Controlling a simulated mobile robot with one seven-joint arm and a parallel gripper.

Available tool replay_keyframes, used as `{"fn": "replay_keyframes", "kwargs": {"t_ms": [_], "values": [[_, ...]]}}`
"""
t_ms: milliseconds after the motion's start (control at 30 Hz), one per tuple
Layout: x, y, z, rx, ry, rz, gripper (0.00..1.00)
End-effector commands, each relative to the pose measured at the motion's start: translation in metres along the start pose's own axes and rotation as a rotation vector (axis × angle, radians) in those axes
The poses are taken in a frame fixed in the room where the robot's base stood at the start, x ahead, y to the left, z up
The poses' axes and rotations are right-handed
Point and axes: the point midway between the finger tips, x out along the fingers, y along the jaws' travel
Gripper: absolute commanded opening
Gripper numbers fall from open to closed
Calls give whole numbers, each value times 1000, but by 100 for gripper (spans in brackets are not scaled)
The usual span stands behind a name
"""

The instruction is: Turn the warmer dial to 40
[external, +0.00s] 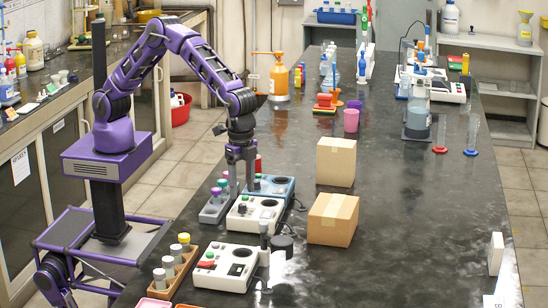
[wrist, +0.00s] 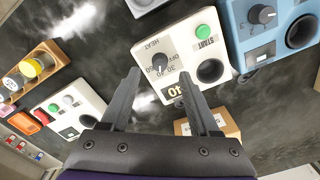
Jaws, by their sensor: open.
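The white warmer (external: 242,226) stands on the dark bench, the middle one of three similar devices. In the wrist view the warmer (wrist: 178,42) shows a grey dial (wrist: 160,63) ringed by HEAT, OFF and number marks, a green START button (wrist: 202,32) and a dark round well (wrist: 210,71). A small panel with digits (wrist: 173,91) is partly covered by a finger. My gripper (wrist: 160,75) is open and empty, its fingertips on either side of the dial in the picture. Contact and the dial's exact setting cannot be told. In the external view my gripper (external: 240,190) points down over the devices.
A blue device (external: 271,184) stands just behind the warmer and another white device (external: 225,268) in front. A vial rack (external: 213,208) is to the left, a wooden rack (external: 172,272) nearer the front. Cardboard boxes (external: 333,219) (external: 336,162) stand to the right. The bench's right side is mostly clear.

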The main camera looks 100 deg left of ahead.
Motion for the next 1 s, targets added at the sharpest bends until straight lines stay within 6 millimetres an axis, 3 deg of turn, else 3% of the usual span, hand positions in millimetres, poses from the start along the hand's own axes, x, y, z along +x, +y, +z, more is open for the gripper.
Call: {"fn": "replay_keyframes", "kwargs": {"t_ms": [300,500,700,1000], "values": [[-80,0,-1,0,5,0,62],[-114,0,0,1,2,0,62],[-128,0,0,1,1,0,62],[-129,0,0,1,0,0,62]]}}
